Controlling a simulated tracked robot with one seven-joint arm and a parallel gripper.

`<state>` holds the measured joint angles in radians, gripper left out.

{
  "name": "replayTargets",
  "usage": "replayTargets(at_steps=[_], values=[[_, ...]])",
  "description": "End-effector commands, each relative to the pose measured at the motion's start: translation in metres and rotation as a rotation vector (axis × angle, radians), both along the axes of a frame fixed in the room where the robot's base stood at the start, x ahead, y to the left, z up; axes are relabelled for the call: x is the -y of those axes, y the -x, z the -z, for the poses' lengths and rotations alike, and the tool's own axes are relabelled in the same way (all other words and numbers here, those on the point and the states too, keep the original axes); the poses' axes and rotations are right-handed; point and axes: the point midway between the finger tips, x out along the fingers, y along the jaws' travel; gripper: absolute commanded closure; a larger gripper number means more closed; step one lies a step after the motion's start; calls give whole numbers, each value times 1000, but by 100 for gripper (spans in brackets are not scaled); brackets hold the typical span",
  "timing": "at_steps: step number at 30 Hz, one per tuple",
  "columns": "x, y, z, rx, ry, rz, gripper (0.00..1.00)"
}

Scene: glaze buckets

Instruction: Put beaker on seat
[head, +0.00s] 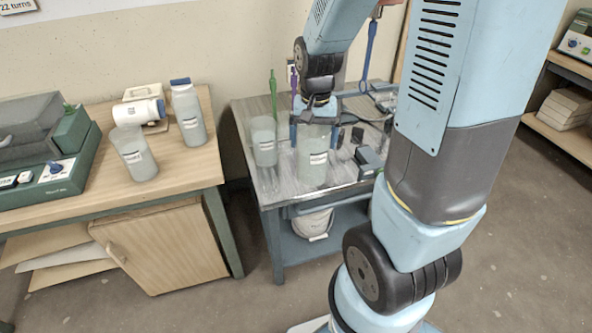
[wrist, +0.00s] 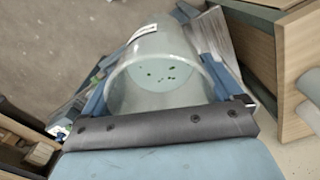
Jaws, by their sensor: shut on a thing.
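My gripper (head: 318,108) points down over the grey cart and is shut on a clear beaker (head: 313,160) with a white label. A third beaker (head: 134,153) stands on the wooden bench. I cannot make out which thing is the seat.
The grey cart (head: 275,192) also carries a small dark device (head: 367,160) and upright coloured tools. A white bucket (head: 315,223) sits on its lower shelf. The bench (head: 185,165) holds bottles (head: 188,112) and a green machine (head: 60,170). My arm hides the cart's right side.

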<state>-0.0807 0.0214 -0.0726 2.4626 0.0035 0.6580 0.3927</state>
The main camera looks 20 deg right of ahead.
Motion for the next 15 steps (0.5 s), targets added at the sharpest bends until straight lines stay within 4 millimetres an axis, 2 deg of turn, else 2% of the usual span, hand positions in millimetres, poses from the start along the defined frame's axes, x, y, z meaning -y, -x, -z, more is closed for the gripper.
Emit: replayTargets(at_steps=[8, 15], values=[[2, -10, 4, 0, 0, 7, 92], [-1, -42, 18, 0, 0, 8, 92]])
